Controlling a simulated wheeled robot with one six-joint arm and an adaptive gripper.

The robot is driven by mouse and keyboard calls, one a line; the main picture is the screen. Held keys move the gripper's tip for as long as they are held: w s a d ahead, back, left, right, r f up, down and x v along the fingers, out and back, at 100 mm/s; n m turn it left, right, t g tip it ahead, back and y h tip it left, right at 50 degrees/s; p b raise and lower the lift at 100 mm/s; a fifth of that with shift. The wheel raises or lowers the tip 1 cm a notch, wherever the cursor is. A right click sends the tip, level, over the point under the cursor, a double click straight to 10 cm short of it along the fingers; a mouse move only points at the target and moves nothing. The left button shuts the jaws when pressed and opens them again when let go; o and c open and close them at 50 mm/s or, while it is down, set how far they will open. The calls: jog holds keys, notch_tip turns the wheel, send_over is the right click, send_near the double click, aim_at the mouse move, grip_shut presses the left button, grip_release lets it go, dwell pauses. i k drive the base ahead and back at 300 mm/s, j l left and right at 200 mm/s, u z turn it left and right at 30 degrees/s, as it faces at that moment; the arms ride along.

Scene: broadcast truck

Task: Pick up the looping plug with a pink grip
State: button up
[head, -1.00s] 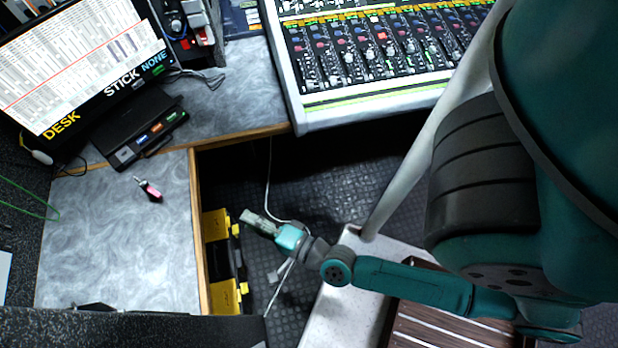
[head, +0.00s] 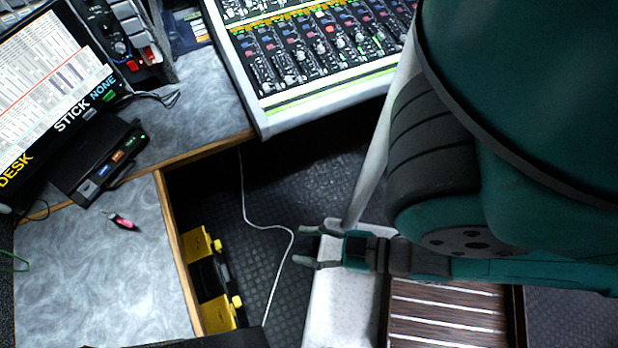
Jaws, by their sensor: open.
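A small plug with a pink grip (head: 122,221) lies on the grey marbled desk top at the left, just below the black box with lit buttons. Its fine shape is too small to make out. My gripper (head: 306,246) is open and empty, pointing left. It is well to the right of the plug, over the pale edge of a bench and the dark floor, beyond the desk's wooden edge.
The desk (head: 100,275) has bare room around the plug. A monitor (head: 50,85) and a black button box (head: 100,160) stand behind it. A mixing console (head: 310,60) is at the top. A yellow and black case (head: 212,280) and a white cable (head: 275,228) lie on the floor.

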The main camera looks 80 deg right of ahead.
aim_at(114, 218)
jog(key=k+l+u, duration=0.1)
jog(key=u, duration=0.25)
jog(key=k+u, duration=0.35)
jog(key=l+u, duration=0.1)
jog(key=u, duration=0.25)
jog(key=k, duration=0.05)
